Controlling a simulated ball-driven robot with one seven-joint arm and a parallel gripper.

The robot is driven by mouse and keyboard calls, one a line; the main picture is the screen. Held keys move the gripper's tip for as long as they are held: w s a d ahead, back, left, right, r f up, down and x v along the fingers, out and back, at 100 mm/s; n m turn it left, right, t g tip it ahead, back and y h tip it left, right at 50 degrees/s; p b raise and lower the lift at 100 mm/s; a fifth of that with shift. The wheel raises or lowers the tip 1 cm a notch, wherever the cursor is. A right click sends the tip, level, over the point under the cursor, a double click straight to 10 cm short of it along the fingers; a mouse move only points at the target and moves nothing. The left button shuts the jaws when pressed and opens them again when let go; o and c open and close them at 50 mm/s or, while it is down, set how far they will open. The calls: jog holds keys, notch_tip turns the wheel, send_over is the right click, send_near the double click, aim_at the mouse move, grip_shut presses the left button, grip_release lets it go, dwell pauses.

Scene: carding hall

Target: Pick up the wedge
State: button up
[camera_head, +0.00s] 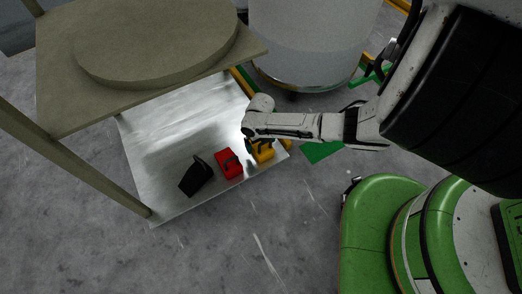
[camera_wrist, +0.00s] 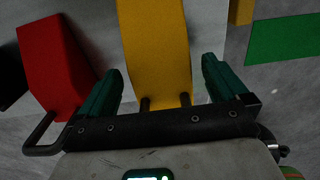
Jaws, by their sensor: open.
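Three small blocks lie in a row near the front edge of the low shelf board: a black one (camera_head: 194,179), a red one (camera_head: 229,164) and a yellow one (camera_head: 263,154). I cannot tell for sure which is the wedge. My gripper (camera_wrist: 160,78) is open, its green fingers on either side of the yellow block (camera_wrist: 155,45) in the wrist view. I cannot tell whether they touch it. The red block (camera_wrist: 52,60) stands just left of the left finger, with sloping faces. In the head view my arm's end partly hides the yellow block.
The low board (camera_head: 150,135) sits under an upper shelf (camera_head: 60,75) bearing a round slab (camera_head: 155,40). A post (camera_head: 85,165) stands at left. A large pale drum (camera_head: 310,40) is behind. A green floor patch (camera_head: 321,151) lies right of the board.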

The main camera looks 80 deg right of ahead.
jog(key=shift+f, duration=0.15)
jog(key=shift+c, duration=0.5)
jog(key=c, duration=1.2)
